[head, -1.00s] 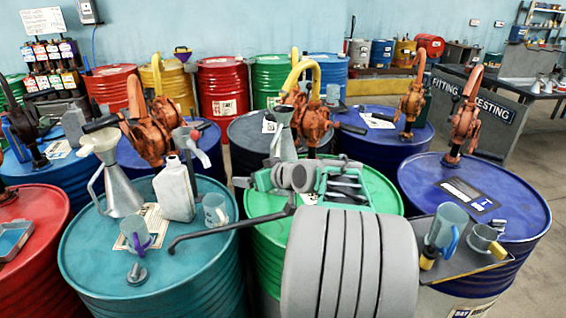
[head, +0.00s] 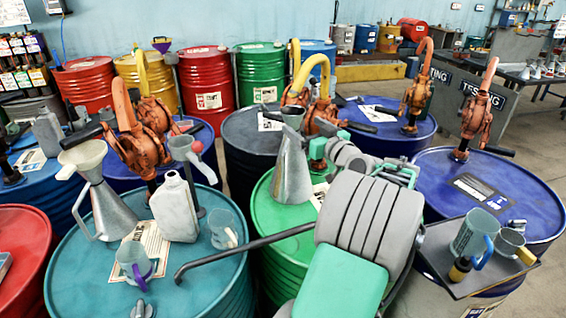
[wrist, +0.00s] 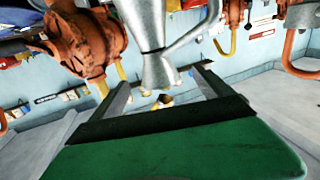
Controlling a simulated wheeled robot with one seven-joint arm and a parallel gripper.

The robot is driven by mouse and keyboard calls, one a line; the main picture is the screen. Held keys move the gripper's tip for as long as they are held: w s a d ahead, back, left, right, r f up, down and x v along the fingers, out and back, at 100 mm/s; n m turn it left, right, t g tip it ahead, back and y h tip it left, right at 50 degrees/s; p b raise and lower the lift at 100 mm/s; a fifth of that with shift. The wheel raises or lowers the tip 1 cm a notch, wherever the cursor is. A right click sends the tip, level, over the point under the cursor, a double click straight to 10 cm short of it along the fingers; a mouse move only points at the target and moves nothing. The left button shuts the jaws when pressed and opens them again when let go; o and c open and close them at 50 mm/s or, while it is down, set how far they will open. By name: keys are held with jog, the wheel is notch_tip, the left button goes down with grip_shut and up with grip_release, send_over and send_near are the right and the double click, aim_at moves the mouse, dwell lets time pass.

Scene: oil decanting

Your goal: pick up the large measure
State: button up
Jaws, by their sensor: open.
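The tall grey conical metal measure (head: 291,172) stands upright on the green drum (head: 264,222), in the middle of the head view. In the wrist view the measure (wrist: 158,40) appears upside down, its narrow neck toward my gripper's side of the picture and its loop handle on the right. My gripper (wrist: 162,78) is open; its two fingers lie on either side of the neck in that picture, with nothing gripped. Whether the neck is between the fingertips or beyond them I cannot tell. In the head view my arm partly hides the gripper, just right of the measure.
The teal drum (head: 75,255) at left carries a jug with a funnel (head: 100,195), a white canister (head: 174,207) and mugs. A tray (head: 430,245) at right holds a blue-handled mug (head: 470,235) and a smaller one. Orange hand pumps (head: 140,135) stand on drums behind.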

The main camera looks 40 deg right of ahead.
aim_at(293, 115)
jog(key=p+x, duration=0.1)
jog(key=x, duration=0.1)
jog(key=p+x, duration=0.1)
jog(key=x, duration=0.1)
jog(key=p+x, duration=0.1)
jog(key=x, duration=0.2)
jog(key=shift+d+r, duration=0.25)
jog(key=shift+r, duration=0.05)
jog(key=shift+w+f, duration=0.1)
jog(key=shift+w, duration=0.1)
grip_shut()
dwell(0.6)
